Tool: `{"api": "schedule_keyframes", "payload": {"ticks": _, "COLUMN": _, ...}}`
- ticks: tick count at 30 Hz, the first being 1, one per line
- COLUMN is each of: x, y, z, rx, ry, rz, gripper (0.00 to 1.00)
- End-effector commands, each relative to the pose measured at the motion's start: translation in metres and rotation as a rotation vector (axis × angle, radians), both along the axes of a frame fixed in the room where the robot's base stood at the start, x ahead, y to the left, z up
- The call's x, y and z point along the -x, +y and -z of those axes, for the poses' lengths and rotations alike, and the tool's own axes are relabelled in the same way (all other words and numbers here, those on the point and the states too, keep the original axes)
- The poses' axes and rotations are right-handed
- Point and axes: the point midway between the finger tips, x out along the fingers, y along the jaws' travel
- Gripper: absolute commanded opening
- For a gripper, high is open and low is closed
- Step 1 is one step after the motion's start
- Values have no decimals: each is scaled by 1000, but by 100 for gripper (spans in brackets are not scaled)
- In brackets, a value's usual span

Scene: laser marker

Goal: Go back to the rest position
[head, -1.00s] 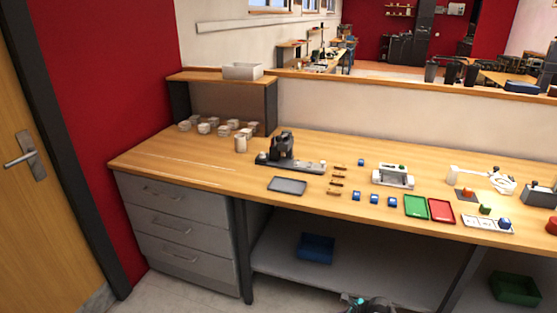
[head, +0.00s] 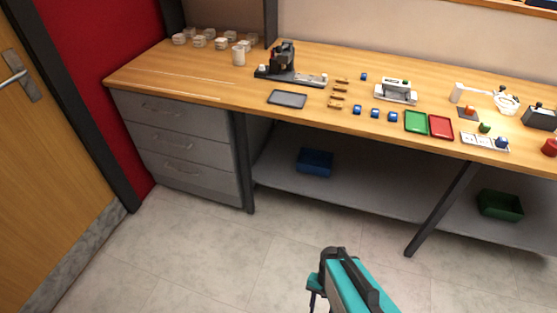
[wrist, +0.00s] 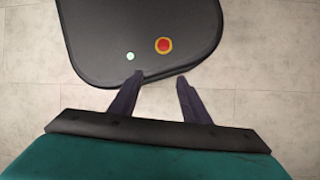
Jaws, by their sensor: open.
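My gripper (wrist: 160,78) shows in the wrist view with its two dark fingers apart and nothing between them. Its fingertips point toward the black top of my base, which carries a red button and a small pale green light. Pale floor tiles show around it. In the head view my teal and black arm rises at the bottom centre, in front of the bench and apart from it. The fingertips are not clear in the head view.
A long wooden bench (head: 205,88) runs across the back, with a black device (head: 283,58), a grey tray (head: 287,99), green (head: 416,122) and red (head: 440,127) trays. Blue (head: 315,162) and green (head: 500,205) bins sit on the lower shelf. The tiled floor (head: 215,255) before it is clear.

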Motion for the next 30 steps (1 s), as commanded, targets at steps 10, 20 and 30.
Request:
{"api": "schedule_keyframes", "payload": {"ticks": 10, "x": 12, "y": -18, "z": -6, "rx": -106, "ry": 40, "rz": -376, "gripper": 43}}
{"api": "schedule_keyframes", "payload": {"ticks": 20, "x": 12, "y": -18, "z": -7, "rx": -135, "ry": 37, "rz": -428, "gripper": 43}}
{"api": "schedule_keyframes", "payload": {"ticks": 30, "x": 12, "y": -18, "z": -7, "rx": -134, "ry": 37, "rz": -426, "gripper": 43}}
